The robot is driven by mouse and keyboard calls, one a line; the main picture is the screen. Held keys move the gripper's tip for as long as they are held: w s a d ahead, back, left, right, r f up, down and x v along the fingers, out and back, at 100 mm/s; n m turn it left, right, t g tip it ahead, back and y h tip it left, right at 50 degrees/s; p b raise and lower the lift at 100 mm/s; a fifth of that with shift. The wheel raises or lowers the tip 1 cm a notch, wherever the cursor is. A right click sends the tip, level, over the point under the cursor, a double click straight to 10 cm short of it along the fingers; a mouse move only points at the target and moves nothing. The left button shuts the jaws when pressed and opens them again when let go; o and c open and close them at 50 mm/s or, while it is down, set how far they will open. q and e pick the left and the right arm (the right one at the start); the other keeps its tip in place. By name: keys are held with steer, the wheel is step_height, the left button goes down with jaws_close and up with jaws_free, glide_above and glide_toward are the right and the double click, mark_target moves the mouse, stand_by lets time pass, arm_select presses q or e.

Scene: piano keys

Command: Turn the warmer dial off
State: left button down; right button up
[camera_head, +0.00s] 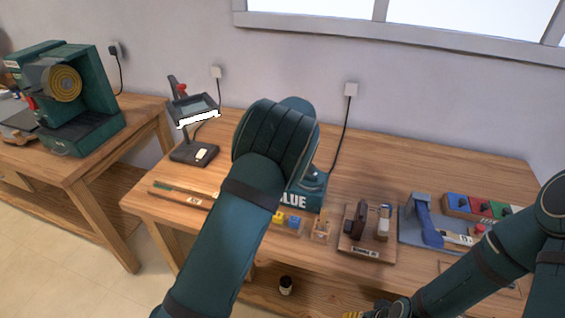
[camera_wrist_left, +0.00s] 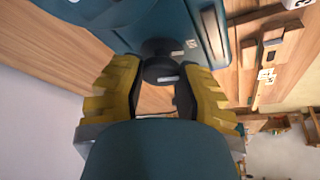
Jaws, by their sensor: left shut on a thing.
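The teal glue warmer (camera_head: 309,190) stands on the middle workbench in the head view, mostly behind my left arm, with part of its label showing. Its teal body (camera_wrist_left: 205,25) also fills the top of the left wrist view. The black round dial (camera_wrist_left: 160,72) sticks out from it, with a small pale mark. My left gripper (camera_wrist_left: 158,88) has its yellow ridged fingers on both sides of the dial and is shut on it. The head view hides this gripper and the dial behind my arm. My right gripper (camera_head: 372,312) is low at the bottom edge, partly cut off.
A magnifier lamp (camera_head: 194,152) stands left of the warmer. Small coloured blocks (camera_head: 287,220), a wooden stand (camera_head: 366,244), a blue tool (camera_head: 428,225) and a coloured-bin tray (camera_head: 480,207) lie along the bench (camera_head: 150,205). A green machine (camera_head: 85,120) stands on the left bench.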

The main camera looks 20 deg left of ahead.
arm_select(q)
steer(key=shift+f+n+g+y+p, duration=0.15)
steer(key=shift+n+g+y+p, duration=0.25)
steer(key=shift+n, duration=1.1)
steer(key=c, duration=0.5)
jaws_free()
steer(key=shift+a, duration=0.15)
steer(key=shift+c, duration=0.2)
steer(key=v, duration=1.2)
steer(key=shift+w, duration=0.2)
steer(key=shift+a, duration=0.1)
